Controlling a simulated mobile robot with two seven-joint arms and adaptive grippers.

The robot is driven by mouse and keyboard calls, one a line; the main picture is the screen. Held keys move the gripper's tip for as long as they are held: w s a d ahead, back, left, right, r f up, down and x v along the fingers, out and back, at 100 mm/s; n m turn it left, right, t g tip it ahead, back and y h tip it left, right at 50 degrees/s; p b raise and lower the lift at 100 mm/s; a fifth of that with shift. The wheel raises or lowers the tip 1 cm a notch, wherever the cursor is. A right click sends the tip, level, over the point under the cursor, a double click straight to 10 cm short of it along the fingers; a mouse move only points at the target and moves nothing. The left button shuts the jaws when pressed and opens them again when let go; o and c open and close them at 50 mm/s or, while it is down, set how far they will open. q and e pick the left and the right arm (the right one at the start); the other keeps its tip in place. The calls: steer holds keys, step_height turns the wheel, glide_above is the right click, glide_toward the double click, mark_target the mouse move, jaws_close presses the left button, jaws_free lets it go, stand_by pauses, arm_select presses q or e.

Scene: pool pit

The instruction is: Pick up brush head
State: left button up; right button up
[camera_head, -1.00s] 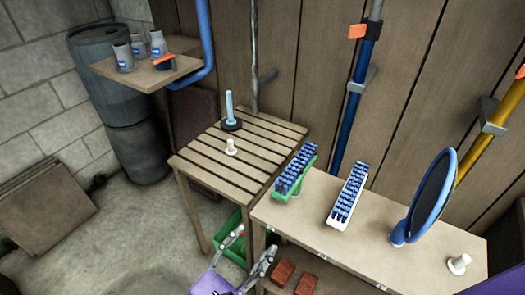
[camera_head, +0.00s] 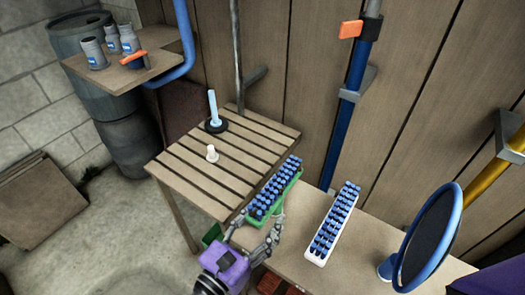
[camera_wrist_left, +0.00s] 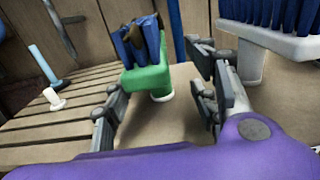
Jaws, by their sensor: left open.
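A green brush head (camera_head: 272,196) with blue bristles stands on the wooden bench, near its left end. It also shows in the left wrist view (camera_wrist_left: 149,79), bristles up, with a short white stem below. My left gripper (camera_head: 260,225) is open, at the near end of the green brush head. In the left wrist view my open left gripper (camera_wrist_left: 162,84) has one finger on each side of the brush head, and I see no firm contact. A white brush head (camera_head: 333,225) with blue bristles stands to the right. My right gripper is out of view.
A blue-rimmed oval skimmer (camera_head: 428,235) stands farther right on the bench (camera_head: 370,262). A slatted table (camera_head: 222,180) at left holds a light blue handle (camera_head: 213,106) and a white peg (camera_head: 211,154). A plank wall is close behind.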

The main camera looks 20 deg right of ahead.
mark_target(274, 203)
arm_select(q)
steer(key=x, duration=0.6)
steer(key=shift+w+a+f, duration=0.1)
steer(key=shift+w+f, duration=0.15)
steer(key=shift+w, duration=0.1)
steer(key=shift+c, duration=0.5)
jaws_close()
